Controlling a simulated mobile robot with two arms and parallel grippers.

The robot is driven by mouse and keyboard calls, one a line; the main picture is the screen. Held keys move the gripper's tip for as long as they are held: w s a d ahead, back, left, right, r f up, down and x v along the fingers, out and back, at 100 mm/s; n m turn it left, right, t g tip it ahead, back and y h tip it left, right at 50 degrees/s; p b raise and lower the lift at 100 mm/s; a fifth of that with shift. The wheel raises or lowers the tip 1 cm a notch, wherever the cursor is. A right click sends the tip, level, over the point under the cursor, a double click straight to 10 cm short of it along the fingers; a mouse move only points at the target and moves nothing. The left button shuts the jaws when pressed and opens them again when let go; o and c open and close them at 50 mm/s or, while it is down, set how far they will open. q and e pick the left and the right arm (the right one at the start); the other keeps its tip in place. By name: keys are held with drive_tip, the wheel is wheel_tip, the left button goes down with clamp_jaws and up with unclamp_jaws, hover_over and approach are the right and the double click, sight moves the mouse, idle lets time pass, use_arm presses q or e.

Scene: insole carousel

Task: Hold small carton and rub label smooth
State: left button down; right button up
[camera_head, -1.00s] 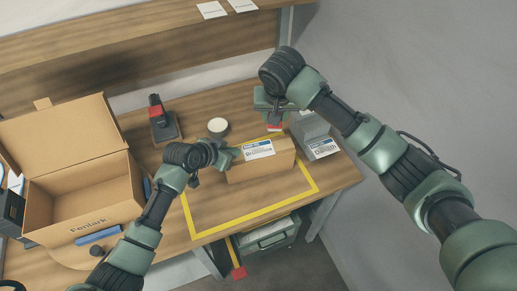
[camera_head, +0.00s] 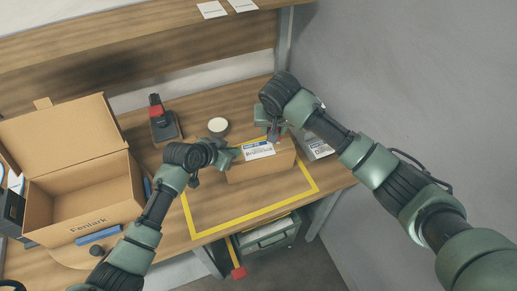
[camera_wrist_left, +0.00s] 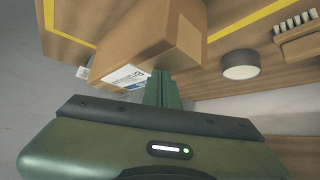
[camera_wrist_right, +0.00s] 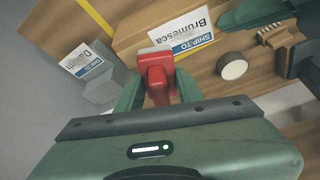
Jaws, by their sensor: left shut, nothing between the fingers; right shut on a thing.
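The small brown carton (camera_head: 262,170) lies within the yellow outline on the table, its white and blue label (camera_head: 259,150) on top. In the right wrist view the label (camera_wrist_right: 185,37) reads "SHIP-TO Brumesca". My left gripper (camera_head: 226,158) is shut and empty at the carton's left end; whether it touches is unclear. In the left wrist view its fingers (camera_wrist_left: 165,90) are beside the carton (camera_wrist_left: 150,42). My right gripper (camera_head: 273,135) is shut on a red tool with a pale edge (camera_wrist_right: 156,72), at the carton's far edge beside the label. The tool is hidden in the head view.
A grey labelled box (camera_wrist_right: 103,85) stands right of the carton. A round tape-like roll (camera_head: 218,126) and a red-and-black device (camera_head: 160,120) stand behind. An open brown box (camera_head: 82,195) is at left. The outlined area (camera_head: 225,218) in front of the carton is clear.

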sight(272, 147)
drive_tip(key=shift+f, duration=3.2)
drive_tip(key=shift+f, duration=0.7)
